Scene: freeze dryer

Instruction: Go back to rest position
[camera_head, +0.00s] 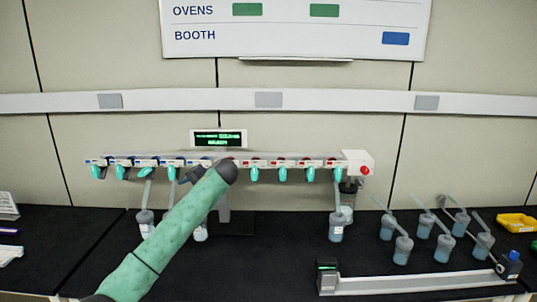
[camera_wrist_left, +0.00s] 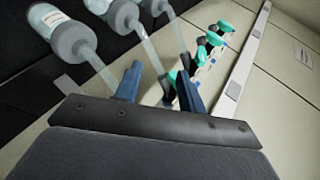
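My left gripper (camera_head: 191,174) is at the left-middle part of the freeze dryer's manifold (camera_head: 290,162), mostly behind my green-sleeved left arm. In the left wrist view its two blue fingers (camera_wrist_left: 158,88) are spread apart. Glass tubes and a teal valve (camera_wrist_left: 222,27) show beyond them, and I see nothing clamped between the fingers. A flask (camera_head: 145,219) hangs at the left of the manifold; another flask (camera_head: 201,233) is partly hidden by my arm. Capped flasks also show in the left wrist view (camera_wrist_left: 73,38). My right gripper is not in view.
A flask (camera_head: 336,230) hangs at the manifold's right. Several tubed flasks (camera_head: 402,249) stand on the black bench at right, near a yellow tray (camera_head: 517,223). A long metal bar device (camera_head: 420,284) lies in front. A display (camera_head: 218,138) stands above the manifold.

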